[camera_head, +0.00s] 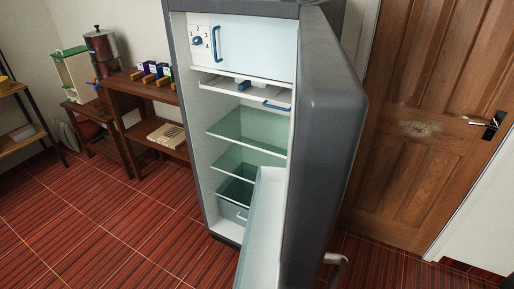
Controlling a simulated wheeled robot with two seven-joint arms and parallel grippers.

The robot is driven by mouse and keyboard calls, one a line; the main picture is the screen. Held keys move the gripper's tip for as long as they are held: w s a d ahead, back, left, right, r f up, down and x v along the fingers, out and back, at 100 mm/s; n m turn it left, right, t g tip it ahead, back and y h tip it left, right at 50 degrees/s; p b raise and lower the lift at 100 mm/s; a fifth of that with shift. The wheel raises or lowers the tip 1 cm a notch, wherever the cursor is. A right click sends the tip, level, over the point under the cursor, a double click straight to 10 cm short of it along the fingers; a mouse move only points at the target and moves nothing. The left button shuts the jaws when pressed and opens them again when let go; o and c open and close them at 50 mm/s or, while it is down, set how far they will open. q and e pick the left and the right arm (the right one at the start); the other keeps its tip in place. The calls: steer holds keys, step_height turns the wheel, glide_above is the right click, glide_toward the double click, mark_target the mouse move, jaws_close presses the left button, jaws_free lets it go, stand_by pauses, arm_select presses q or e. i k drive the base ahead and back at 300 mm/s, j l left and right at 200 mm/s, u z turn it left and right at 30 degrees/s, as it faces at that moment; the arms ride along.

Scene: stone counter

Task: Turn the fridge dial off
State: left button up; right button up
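The fridge (247,130) stands in the middle of the view with its grey door (328,120) wide open toward me on the right. The dial (197,41) is a small blue knob on a white panel at the upper left inside, with dark numbers around it. Its exact pointing is too small to tell. A white freezer flap with a blue handle (217,44) is right of the dial and looks shut. Neither of my grippers is in view.
Below are a drawer with a blue handle (276,106), glass shelves (248,131) and a bin (233,211). Left stands a wooden shelf unit (150,90) with boxes. A wooden door (425,125) is on the right. The red floor (110,225) at front left is clear.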

mark_target(197, 40)
steer(key=i+j+z, duration=0.15)
steer(key=j, duration=0.25)
steer(key=i+j+z, duration=0.15)
steer(key=j, duration=0.25)
steer(key=i+j+z, duration=0.15)
steer(key=j, duration=0.3)
steer(key=i+j+z, duration=0.1)
steer(key=i+j, duration=0.15)
steer(key=j, duration=0.2)
steer(key=i+j+z, duration=0.15)
steer(key=j, duration=0.35)
steer(key=j+z, duration=0.15)
steer(key=j, duration=0.65)
steer(key=i+j+u, duration=0.15)
steer(key=j, duration=0.15)
steer(key=k+j, duration=0.05)
